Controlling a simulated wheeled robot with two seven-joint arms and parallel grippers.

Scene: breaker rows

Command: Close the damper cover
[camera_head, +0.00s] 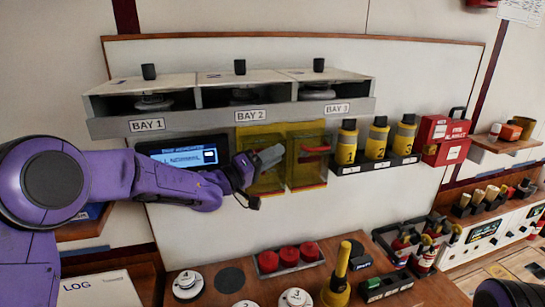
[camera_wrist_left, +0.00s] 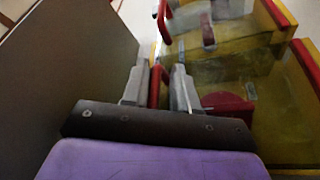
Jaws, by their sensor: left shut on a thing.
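Two see-through yellow covers with red trim sit side by side below the bay shelf: a left cover (camera_head: 262,182) and a right cover (camera_head: 307,174). I see no label telling which is the damper cover. My left gripper (camera_head: 268,156) is in front of the left cover. In the left wrist view its two grey fingers (camera_wrist_left: 159,88) are shut on a red bar-like handle (camera_wrist_left: 155,86), with yellow panels close on the right. The right cover has a red handle (camera_head: 317,149). The gripper hides part of the left cover, so its exact angle is unclear. My right gripper is not in view.
Numbered yellow bottles (camera_head: 376,138) stand in a rack to the right, beside a red box (camera_head: 444,138). Below, a wooden bench holds red knobs (camera_head: 289,256) and a yellow handle (camera_head: 341,270).

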